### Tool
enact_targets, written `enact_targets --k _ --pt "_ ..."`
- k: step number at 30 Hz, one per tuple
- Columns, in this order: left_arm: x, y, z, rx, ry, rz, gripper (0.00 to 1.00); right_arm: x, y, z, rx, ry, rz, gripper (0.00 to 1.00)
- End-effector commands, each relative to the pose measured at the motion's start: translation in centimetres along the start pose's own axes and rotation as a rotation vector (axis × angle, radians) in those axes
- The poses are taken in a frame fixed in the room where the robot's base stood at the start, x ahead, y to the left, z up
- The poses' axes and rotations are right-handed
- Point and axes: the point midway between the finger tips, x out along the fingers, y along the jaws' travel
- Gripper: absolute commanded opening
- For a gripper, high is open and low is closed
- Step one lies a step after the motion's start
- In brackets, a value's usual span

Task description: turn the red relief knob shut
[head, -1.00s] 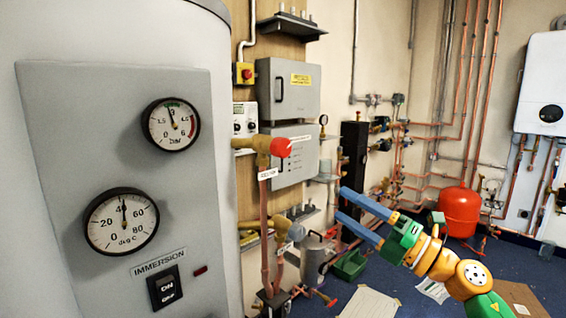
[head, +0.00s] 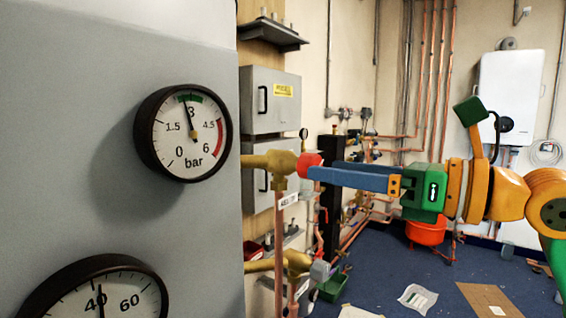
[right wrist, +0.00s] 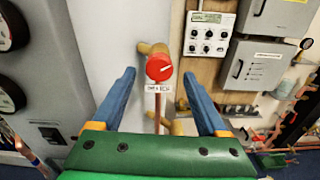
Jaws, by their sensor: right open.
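The red relief knob (head: 309,164) sits on the end of a brass valve (head: 270,162) that sticks out from the grey cylinder. Whether the tips reach the knob's depth is hard to tell. My left gripper is not in view.
A pressure gauge (head: 186,133) and a temperature gauge (head: 98,296) are on the cylinder panel at left. Grey cabinets (head: 275,100) hang behind the valve. A copper pipe (head: 279,240) drops below it, with a lower brass valve (head: 290,262) there.

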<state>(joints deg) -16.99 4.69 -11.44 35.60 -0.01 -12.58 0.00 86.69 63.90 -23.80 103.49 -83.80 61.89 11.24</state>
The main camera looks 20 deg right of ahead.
Motion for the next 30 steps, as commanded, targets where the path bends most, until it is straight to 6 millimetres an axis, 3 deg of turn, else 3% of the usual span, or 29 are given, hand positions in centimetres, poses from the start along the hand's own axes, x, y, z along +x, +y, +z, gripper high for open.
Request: enact_targets --k 3,9,17,26,30 --pt "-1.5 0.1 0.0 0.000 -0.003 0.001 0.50 2.6 0.1 0.5 0.002 0.003 0.006 0.77" --pt "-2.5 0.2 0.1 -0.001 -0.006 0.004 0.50 5.5 0.1 0.3 0.003 0.000 0.004 0.77" --pt "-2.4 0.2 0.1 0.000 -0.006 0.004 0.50 5.9 0.1 0.0 0.002 0.000 0.003 0.77" --pt "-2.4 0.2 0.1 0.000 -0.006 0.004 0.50 5.9 0.1 0.0 0.002 0.000 0.003 0.00" --pt "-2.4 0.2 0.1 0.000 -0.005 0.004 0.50 5.9 0.1 0.0 -0.001 0.000 0.003 0.00"
